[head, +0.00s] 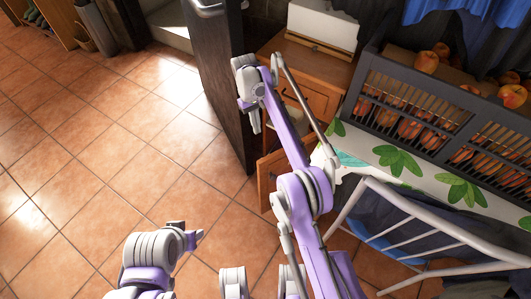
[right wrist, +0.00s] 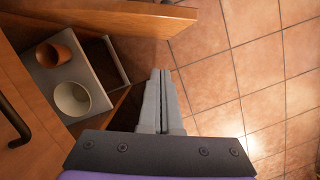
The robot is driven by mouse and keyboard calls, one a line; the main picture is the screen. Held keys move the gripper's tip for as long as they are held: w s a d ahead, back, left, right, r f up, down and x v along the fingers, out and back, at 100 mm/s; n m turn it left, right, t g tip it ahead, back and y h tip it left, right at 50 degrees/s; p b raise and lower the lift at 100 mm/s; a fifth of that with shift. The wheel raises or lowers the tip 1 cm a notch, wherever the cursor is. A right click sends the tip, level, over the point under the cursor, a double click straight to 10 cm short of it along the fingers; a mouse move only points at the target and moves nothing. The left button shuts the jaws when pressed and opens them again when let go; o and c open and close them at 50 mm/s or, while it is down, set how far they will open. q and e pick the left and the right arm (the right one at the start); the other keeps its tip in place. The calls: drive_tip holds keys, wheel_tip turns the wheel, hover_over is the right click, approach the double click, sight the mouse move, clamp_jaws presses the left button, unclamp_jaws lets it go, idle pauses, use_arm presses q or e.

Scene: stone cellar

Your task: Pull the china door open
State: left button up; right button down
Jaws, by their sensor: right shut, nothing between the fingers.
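The china door is a wooden panel standing out from the low wooden cabinet; its face shows in the head view (head: 268,180), and its edge crosses the top of the right wrist view (right wrist: 110,14). It stands open, with an orange-brown cup (right wrist: 54,56) and a cream bowl (right wrist: 72,98) visible inside. My right gripper (head: 257,130) is shut and empty in front of the cabinet. In the right wrist view its fingers (right wrist: 160,72) point toward the opening, apart from the door. My left arm shows at the lower left; its jaws are unclear.
A drawer front (head: 317,97) with a dark handle (right wrist: 14,120) is above the opening. A dark upright panel (head: 222,85) stands left of the cabinet. A grey crate of apples (head: 368,85) and a white metal frame (head: 430,225) are at right. Tiled floor (head: 110,150) is clear at left.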

use_arm(q)
drive_tip(key=shift+w+f+b, duration=0.15)
drive_tip(key=shift+f+b, duration=0.6)
drive_tip(key=shift+f, duration=0.3)
drive_tip(key=shift+w+f+b, duration=0.1)
drive_tip(key=shift+f+b, duration=0.6)
drive_tip(key=shift+f, duration=0.35)
use_arm(e)
drive_tip(key=s+d+f, duration=0.2)
drive_tip(key=s+f, duration=0.3)
drive_tip(key=f, duration=0.3)
drive_tip(key=shift+s+d+f, duration=0.25)
drive_tip(key=shift+d, duration=0.15)
